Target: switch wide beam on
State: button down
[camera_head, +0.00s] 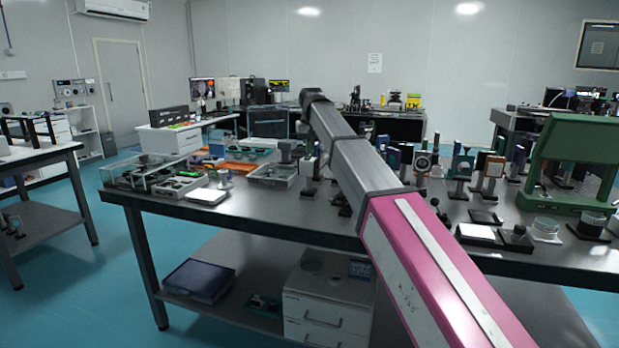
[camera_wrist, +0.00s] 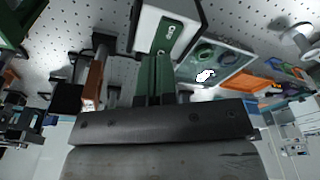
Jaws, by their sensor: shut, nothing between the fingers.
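I cannot tell for certain which device is the wide beam. In the wrist view, a pale box with a dark green face (camera_wrist: 170,32) and a small round spot on it stands right in front of my fingers. My gripper (camera_wrist: 158,62) is shut and empty, its narrow fingers pointing at the lower part of that face. Whether the tips touch it, I cannot tell. In the head view my arm reaches over the optical table (camera_head: 270,218) and ends among small devices; the fingers are hard to make out there. No lit beam is clear in either view.
Mounted optics stand close on the left in the wrist view, including an orange-brown plate (camera_wrist: 95,75). A tray with round parts (camera_wrist: 215,60) lies to the right. In the head view a large green frame (camera_head: 575,150) stands at right, and a white pad (camera_head: 206,196) lies at left.

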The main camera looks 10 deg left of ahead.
jog(key=shift+f, duration=0.35)
jog(key=shift+r, duration=3.45)
jog(key=shift+s, duration=0.1)
